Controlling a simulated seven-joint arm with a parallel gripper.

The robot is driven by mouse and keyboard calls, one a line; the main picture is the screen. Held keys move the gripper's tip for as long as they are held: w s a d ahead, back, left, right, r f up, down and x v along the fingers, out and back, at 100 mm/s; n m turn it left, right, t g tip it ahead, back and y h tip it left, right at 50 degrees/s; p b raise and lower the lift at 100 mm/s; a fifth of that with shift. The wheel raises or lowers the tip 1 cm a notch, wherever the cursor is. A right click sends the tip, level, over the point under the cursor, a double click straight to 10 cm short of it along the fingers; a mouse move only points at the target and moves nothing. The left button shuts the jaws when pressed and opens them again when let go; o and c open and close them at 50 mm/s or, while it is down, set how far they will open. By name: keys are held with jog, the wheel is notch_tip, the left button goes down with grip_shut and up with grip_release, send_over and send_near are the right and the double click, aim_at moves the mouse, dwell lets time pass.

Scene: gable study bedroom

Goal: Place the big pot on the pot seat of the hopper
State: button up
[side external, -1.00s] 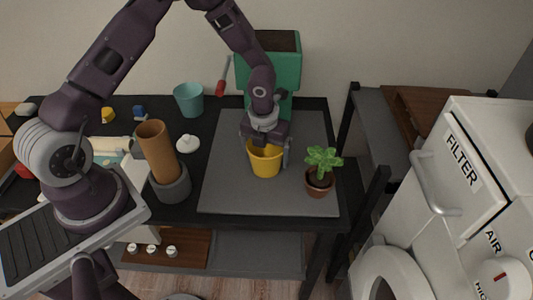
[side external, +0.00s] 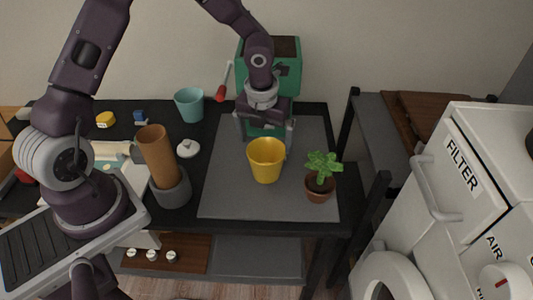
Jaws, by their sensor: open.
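A yellow pot (side external: 265,163) stands upright and empty on the grey mat, and looks larger than the teal pot (side external: 189,106) at the back. The green hopper (side external: 285,70), with dark soil in its top, stands at the mat's back edge. My gripper (side external: 265,137) is open and empty, just behind and above the yellow pot, between it and the hopper. Its two fingers are spread apart and clear of the pot. My wrist and gripper hide most of the hopper's lower front, so I cannot make out the pot seat.
A potted plant (side external: 320,178) stands right of the yellow pot on the grey mat (side external: 225,190). A brown cylinder in a grey holder (side external: 170,187), a white knobbed piece (side external: 188,148) and a red-handled tool (side external: 220,94) are to the left. White cabinets fill the right.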

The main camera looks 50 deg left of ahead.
jog(key=s+a+r+n+t+y, duration=0.1)
jog(key=s+r+n, duration=0.5)
jog(key=r+n, duration=0.25)
jog(key=s+a+r+n+t+y, duration=0.1)
jog(key=s+r+n, duration=0.65)
jog(key=r, duration=0.25)
jog(key=s+d+r+n+t+h, duration=0.1)
jog(key=s+r+n, duration=0.1)
jog(key=s+n, duration=0.3)
jog(key=s+d+r+n+t+h, duration=0.1)
jog(key=s+d+r+n, duration=0.1)
jog(key=s+n, duration=0.4)
jog(key=n, duration=0.3)
jog(key=shift+n+h, duration=0.3)
jog(key=shift+n, duration=0.1)
